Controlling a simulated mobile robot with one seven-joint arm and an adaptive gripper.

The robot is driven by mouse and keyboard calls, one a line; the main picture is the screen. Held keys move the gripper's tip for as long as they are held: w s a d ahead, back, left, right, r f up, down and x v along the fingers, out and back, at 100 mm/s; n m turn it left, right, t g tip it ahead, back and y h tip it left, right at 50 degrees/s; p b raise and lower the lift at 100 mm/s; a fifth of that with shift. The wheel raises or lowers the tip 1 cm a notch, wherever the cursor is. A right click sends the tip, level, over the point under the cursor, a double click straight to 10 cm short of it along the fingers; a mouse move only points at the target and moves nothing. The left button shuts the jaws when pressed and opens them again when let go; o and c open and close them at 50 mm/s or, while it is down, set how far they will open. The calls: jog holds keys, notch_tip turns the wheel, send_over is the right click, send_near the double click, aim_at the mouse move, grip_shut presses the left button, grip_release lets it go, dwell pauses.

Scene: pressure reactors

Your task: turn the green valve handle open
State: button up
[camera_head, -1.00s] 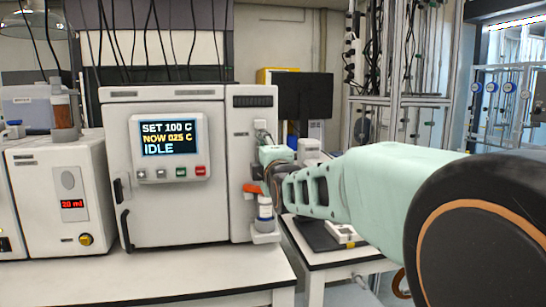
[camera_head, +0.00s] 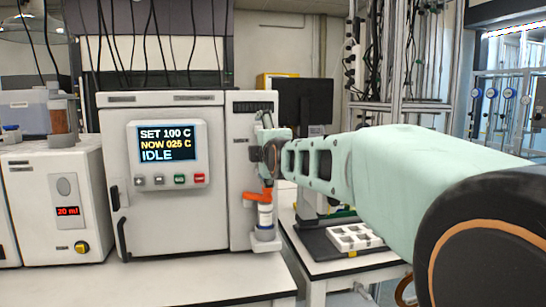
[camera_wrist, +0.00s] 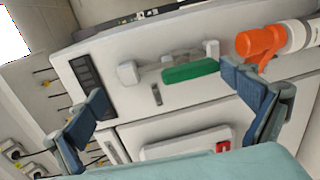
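The green valve handle (camera_wrist: 190,71) is a short bar on a pale grey fitting, on the white reactor (camera_wrist: 140,60) in the wrist view. My gripper (camera_wrist: 165,92) is open, with its blue-grey fingers spread wide. The handle shows beyond the gap between the fingers, nearer the right finger, and nothing is held. Whether a finger touches it I cannot tell. In the head view my gripper (camera_head: 263,155) is by the right front of the reactor (camera_head: 242,205); I cannot make out the green handle there.
An orange handle (camera_head: 256,197) on a white cylinder (camera_head: 265,216) sits just below my gripper; the wrist view also shows this orange handle (camera_wrist: 258,42) close to the right finger. The reactor's display (camera_head: 167,142) reads SET 100 C, NOW 025 C, IDLE. A side table (camera_head: 325,258) stands at right.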

jog(key=shift+t, duration=0.6)
jog(key=r, duration=0.6)
jog(key=shift+s+d+r, duration=0.15)
jog(key=shift+s+r, duration=0.15)
jog(key=shift+r, duration=0.05)
jog(key=shift+g, duration=0.5)
notch_tip(320, 180, down, 5)
jog(key=shift+w+f, duration=0.1)
jog(key=shift+c, duration=0.3)
jog(key=shift+s+r, duration=0.3)
jog(key=shift+s, duration=0.1)
jog(key=c, duration=0.3)
jog(key=shift+s+p, duration=0.5)
jog(key=shift+p, duration=0.55)
jog(key=shift+c, duration=0.3)
jog(key=f+p+v, duration=0.2)
jog(key=p+v, duration=0.5)
jog(key=v, duration=0.4)
jog(key=shift+s+d, duration=0.25)
